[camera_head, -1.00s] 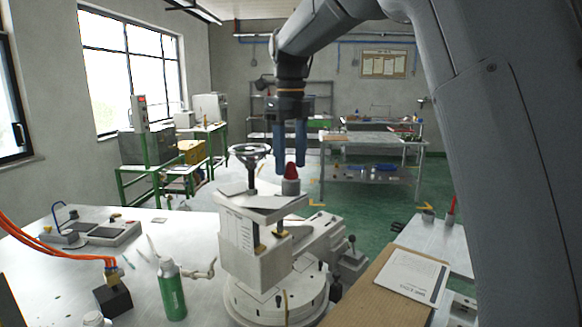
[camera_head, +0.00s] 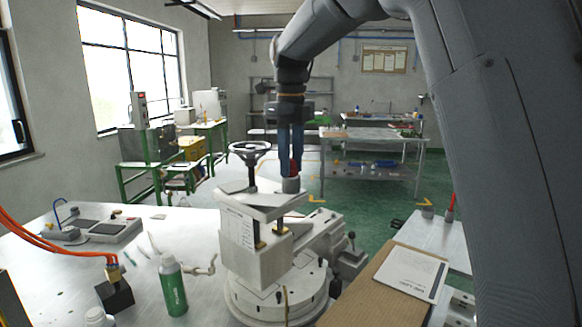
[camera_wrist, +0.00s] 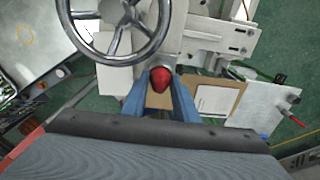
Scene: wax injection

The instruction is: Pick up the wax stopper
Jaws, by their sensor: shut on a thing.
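The wax stopper is a small red rounded cone (camera_head: 294,167). It sits at the top of a grey cylinder (camera_head: 291,185) on the upper plate of the white press. My gripper (camera_head: 290,168) points straight down, its two blue fingers closed around the stopper and hiding most of it. In the wrist view the red stopper (camera_wrist: 161,79) shows between the fingertips of my gripper (camera_wrist: 160,92). I cannot tell whether the stopper still touches the cylinder.
The press's handwheel (camera_head: 250,149) stands just left of my gripper, close to the fingers. A green bottle (camera_head: 172,287) and a black block with orange hoses (camera_head: 115,293) are on the metal table. A cardboard sheet with a white booklet (camera_head: 411,272) lies at the right.

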